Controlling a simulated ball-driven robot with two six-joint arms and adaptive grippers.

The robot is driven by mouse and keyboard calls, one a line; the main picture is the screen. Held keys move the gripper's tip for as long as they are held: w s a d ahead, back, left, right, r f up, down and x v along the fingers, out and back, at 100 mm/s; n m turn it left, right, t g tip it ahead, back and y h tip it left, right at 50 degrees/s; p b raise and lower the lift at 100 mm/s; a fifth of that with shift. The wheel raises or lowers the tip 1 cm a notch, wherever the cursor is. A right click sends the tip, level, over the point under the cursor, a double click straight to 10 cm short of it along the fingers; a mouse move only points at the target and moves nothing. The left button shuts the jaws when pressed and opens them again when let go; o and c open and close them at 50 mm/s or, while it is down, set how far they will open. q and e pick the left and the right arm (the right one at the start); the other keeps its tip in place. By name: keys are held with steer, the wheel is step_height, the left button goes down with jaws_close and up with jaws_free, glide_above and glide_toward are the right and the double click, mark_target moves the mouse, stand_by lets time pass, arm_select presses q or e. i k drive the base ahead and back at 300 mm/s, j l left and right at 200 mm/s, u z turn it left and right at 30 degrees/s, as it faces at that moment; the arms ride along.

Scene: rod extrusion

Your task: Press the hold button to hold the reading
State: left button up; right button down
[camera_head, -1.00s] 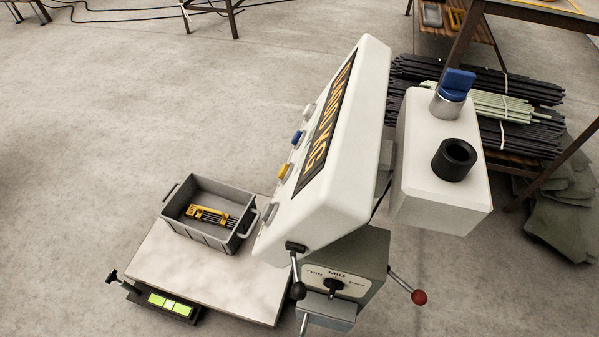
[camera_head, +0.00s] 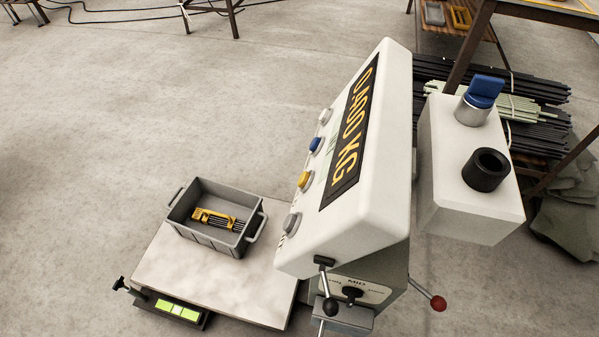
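The white scale display head (camera_head: 388,140) stands tilted in the middle of the head view. Its dark screen (camera_head: 350,140) shows orange characters that seem to read 0.400 KG. A column of buttons runs along its left side: a pale one (camera_head: 325,116) at the top, a blue one (camera_head: 315,145), a yellow one (camera_head: 304,181) and a grey one (camera_head: 291,224) at the bottom. The button labels are too small to read, so I cannot tell which is hold. Neither of my grippers is in view.
A grey crate (camera_head: 183,208) holding a yellow-and-black item sits on the pale scale platform (camera_head: 215,285). Levers with a black and a red knob (camera_head: 438,303) stick out below the head. A white box (camera_head: 465,195) with a blue knob stands at right. Floor at left is clear.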

mark_target(303, 178)
steer(key=k+j, duration=0.1)
steer(key=j, duration=0.8)
steer(key=k+j, duration=0.15)
steer(key=j, duration=0.25)
steer(key=k+j, duration=0.1)
steer(key=j, duration=0.35)
steer(key=k+j, duration=0.1)
steer(key=j, duration=0.8)
steer(key=k+z, duration=0.05)
